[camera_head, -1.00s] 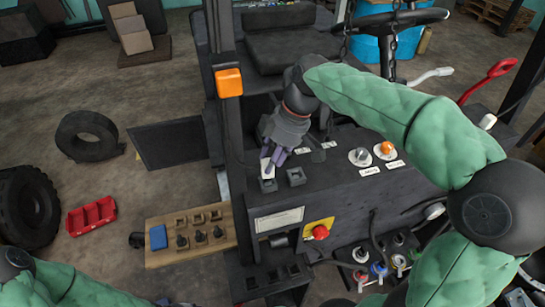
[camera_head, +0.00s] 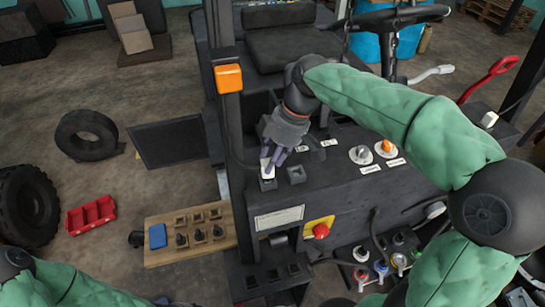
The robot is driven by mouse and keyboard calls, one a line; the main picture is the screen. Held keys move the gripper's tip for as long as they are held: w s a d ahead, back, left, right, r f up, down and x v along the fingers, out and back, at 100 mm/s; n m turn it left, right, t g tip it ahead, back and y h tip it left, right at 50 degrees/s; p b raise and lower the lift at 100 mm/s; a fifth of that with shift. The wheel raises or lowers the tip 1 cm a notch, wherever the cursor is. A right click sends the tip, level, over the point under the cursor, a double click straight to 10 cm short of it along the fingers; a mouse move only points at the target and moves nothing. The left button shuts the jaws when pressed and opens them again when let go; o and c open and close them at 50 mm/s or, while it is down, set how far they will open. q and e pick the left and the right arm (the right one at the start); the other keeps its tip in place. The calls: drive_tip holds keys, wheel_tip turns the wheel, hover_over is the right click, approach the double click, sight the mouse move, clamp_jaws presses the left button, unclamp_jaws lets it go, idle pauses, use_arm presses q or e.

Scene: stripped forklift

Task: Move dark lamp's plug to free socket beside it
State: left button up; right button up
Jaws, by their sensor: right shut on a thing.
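My right gripper (camera_head: 272,160) reaches down over the dark forklift panel and is shut on a small pale plug (camera_head: 265,168). The plug is right over the left dark socket (camera_head: 268,184), apparently touching it; how deep it sits is hidden. A second dark socket (camera_head: 296,175) is beside it on the right and looks empty. A thin cable (camera_head: 233,157) runs from the post toward the gripper. An orange lamp (camera_head: 229,79) is on the post; I cannot tell if it is lit. My left gripper is out of view.
Knobs (camera_head: 386,148) stand right of the sockets, under my right forearm. A red button (camera_head: 321,231) is on the panel's front. A wooden board (camera_head: 155,258) with several small switches or plugs lies below left. The black post (camera_head: 226,120) rises close left of the gripper.

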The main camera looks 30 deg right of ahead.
drive_tip(key=shift+f+b, duration=0.65)
drive_tip(key=shift+f, duration=0.2)
idle(0.5)
drive_tip(key=o, duration=1.2)
drive_tip(key=shift+o, duration=0.2)
drive_tip(key=shift+r, duration=0.15)
drive_tip(key=v, duration=1.2)
